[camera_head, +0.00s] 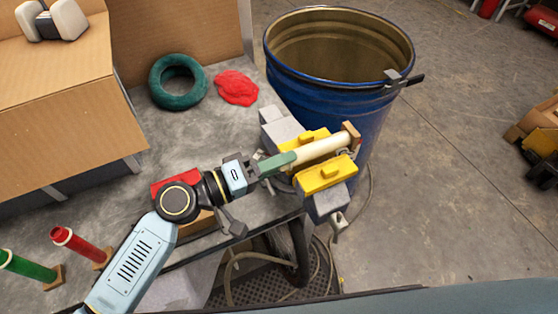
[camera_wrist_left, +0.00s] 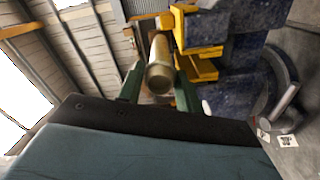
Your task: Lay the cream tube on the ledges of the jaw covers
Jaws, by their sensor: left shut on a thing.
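The cream tube (camera_head: 320,149) has a wooden block (camera_head: 351,134) at its far end. My left gripper (camera_head: 280,163) is shut on its near end with green fingers. In the head view the tube appears between or over the two yellow jaw covers, the rear one (camera_head: 298,138) and the front one (camera_head: 326,176). The left wrist view shows the tube (camera_wrist_left: 160,62) end-on between the fingers, with the yellow covers (camera_wrist_left: 206,70) to its right. I cannot tell whether the tube touches the ledges. My right gripper is not in view.
The grey vise (camera_head: 325,201) is at the bench (camera_head: 135,180) edge. A blue drum (camera_head: 325,100) stands close behind it. A green ring (camera_head: 161,94) and a red cloth (camera_head: 236,88) lie on the bench. Red (camera_head: 78,243) and green (camera_head: 28,267) tubes are at the lower left.

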